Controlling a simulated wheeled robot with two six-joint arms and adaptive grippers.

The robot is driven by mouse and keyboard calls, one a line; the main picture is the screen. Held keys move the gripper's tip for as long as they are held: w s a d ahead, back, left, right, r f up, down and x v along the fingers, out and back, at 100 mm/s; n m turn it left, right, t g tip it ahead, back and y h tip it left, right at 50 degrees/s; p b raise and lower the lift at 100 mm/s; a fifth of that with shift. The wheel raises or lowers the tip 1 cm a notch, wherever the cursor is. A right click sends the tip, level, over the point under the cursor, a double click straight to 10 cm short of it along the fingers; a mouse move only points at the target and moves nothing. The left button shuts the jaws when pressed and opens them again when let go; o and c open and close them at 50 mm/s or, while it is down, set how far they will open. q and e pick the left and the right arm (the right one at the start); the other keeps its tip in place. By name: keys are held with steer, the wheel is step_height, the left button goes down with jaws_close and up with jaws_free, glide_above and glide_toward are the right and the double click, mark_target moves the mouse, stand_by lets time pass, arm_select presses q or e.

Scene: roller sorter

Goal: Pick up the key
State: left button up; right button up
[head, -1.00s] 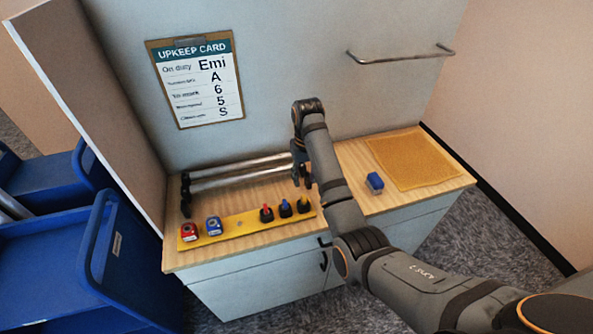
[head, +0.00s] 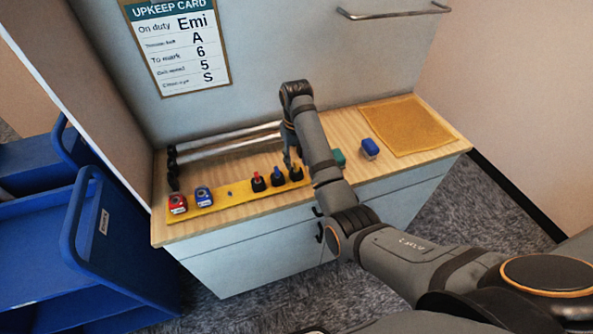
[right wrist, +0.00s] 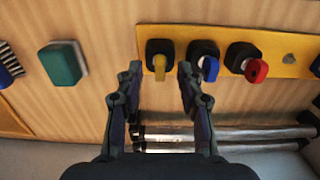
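Three keys stand in black holders on a yellow strip: a red key (head: 256,176), a blue key (head: 276,171) and a yellow key (head: 296,169). They also show in the right wrist view as the yellow key (right wrist: 160,68), blue key (right wrist: 210,68) and red key (right wrist: 256,70). My right gripper (right wrist: 160,72) is open and empty, its fingertips on either side of the yellow key in that view. I cannot tell whether they are down at its height. In the head view the right gripper (head: 291,158) is just behind the yellow key. My left gripper is out of view.
Red (head: 178,203) and blue (head: 203,196) blocks sit on the strip's left end. Metal rollers (head: 225,144) lie behind it. A green block (right wrist: 63,65) and blue brush (head: 370,148) are to the right in the head view. A blue cart (head: 40,250) stands left.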

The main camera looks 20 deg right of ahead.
steer(key=shift+w+f, duration=0.25)
steer(key=shift+f, duration=1)
steer(key=shift+s+r, duration=0.1)
steer(key=c, duration=0.5)
jaws_close()
